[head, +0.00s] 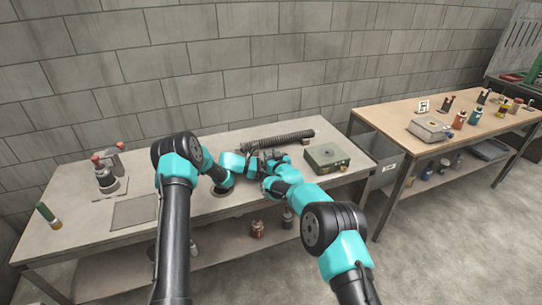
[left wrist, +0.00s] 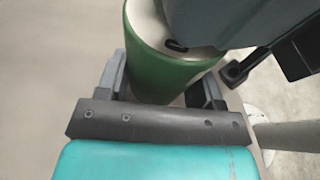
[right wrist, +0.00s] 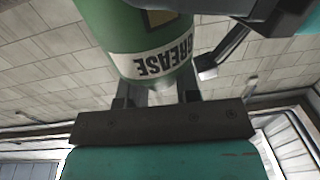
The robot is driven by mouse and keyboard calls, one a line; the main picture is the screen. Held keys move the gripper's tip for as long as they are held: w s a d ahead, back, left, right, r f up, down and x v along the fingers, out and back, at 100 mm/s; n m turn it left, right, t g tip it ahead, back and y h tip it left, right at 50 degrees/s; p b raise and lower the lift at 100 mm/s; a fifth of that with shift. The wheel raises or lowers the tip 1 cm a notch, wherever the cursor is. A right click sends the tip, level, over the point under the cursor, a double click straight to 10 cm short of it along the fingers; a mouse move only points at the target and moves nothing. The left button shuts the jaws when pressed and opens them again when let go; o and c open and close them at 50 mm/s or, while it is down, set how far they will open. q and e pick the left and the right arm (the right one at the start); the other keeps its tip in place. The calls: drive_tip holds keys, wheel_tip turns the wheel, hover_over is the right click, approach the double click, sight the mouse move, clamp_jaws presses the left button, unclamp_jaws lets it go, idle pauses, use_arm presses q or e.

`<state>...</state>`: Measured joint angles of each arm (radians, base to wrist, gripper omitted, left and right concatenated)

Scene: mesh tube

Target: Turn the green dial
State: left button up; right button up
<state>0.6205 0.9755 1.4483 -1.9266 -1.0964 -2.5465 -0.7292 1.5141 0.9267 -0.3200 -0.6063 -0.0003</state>
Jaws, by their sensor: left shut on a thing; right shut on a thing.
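My left gripper (head: 258,163) and right gripper (head: 270,172) meet close together above the left workbench. In the left wrist view, my left gripper (left wrist: 160,90) is shut on a green cylinder (left wrist: 160,75) with a pale end face. In the right wrist view, my right gripper (right wrist: 155,95) is shut on a green can (right wrist: 135,30) with a white label reading GREASE. Both appear to be the same can; it is hidden by the arms in the head view. I cannot make out a separate green dial.
A black ribbed tube (head: 280,141) lies behind the grippers. A grey-green box (head: 327,158) stands to their right. A second table (head: 385,117) holds several small containers.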

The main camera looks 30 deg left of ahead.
drive_tip(key=shift+w+d+n+g+y, duration=0.1)
drive_tip(key=shift+w+n+g+y, duration=0.05)
drive_tip(key=shift+n+g+y, duration=0.65)
drive_tip(key=shift+g, duration=0.4)
drive_tip(key=shift+r+n+g+y, duration=0.1)
drive_tip(key=shift+n+g+y, duration=0.35)
drive_tip(key=shift+n+g, duration=0.65)
drive_tip(key=shift+r+n+g+y, duration=0.1)
drive_tip(key=shift+n+g+y, duration=0.5)
drive_tip(key=shift+g, duration=0.8)
drive_tip(key=shift+n+g, duration=0.4)
drive_tip(key=shift+g, duration=0.4)
drive_tip(key=shift+f, duration=0.1)
drive_tip(key=o, duration=0.9)
drive_tip(key=shift+o, duration=0.2)
drive_tip(key=shift+d, duration=0.15)
drive_tip(key=s+d, duration=0.1)
drive_tip(key=d, duration=1)
drive_tip(key=shift+d, duration=0.3)
